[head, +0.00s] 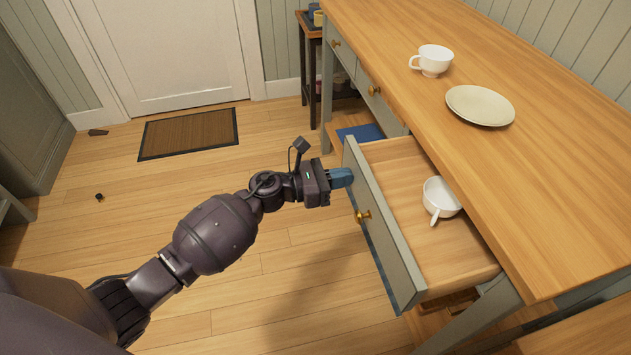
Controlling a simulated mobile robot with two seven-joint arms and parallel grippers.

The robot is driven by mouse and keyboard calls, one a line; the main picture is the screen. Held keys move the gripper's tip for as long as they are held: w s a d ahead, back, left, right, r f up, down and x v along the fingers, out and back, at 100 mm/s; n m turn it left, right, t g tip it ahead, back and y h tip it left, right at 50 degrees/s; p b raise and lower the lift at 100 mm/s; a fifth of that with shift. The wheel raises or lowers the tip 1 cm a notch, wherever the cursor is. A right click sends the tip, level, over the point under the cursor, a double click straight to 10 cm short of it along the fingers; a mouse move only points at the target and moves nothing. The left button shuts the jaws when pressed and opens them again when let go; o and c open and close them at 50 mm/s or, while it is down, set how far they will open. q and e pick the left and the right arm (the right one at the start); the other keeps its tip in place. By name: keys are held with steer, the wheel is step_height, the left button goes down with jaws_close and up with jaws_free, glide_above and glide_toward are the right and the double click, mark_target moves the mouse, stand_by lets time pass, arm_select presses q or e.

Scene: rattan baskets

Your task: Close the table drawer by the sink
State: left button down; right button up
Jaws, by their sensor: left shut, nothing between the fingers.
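The table drawer (388,238) is pulled well out from under the wooden tabletop (540,160). It has a grey front with a round brass knob (363,217). A white cup (439,196) lies inside it on the drawer floor. My left gripper (343,178) is shut and empty, with its blue fingertips at the outer face of the drawer front, near its far end and beyond the knob. I cannot tell whether the fingertips touch the front. My right gripper is not in view. No sink shows in this view.
A white cup (433,60) and a cream plate (480,105) stand on the tabletop. Other drawers in the table's front are shut. A brown doormat (188,133) lies before a white door (171,50). The floor left of the drawer is mostly clear.

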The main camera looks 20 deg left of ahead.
mark_target(408, 175)
arm_select(q)
steer(key=b+x, duration=0.1)
steer(key=x, duration=0.7)
steer(key=b+x, duration=0.1)
steer(key=x, duration=0.7)
steer(key=shift+f+b, duration=0.2)
steer(key=shift+b, duration=0.2)
steer(key=shift+w+d, duration=0.1)
steer(key=shift+d, duration=0.05)
steer(key=shift+r, duration=0.25)
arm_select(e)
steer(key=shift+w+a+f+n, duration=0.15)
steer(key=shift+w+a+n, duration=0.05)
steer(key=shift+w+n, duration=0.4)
arm_select(q)
steer(key=shift+w+d+r, duration=0.1)
steer(key=shift+r, duration=0.05)
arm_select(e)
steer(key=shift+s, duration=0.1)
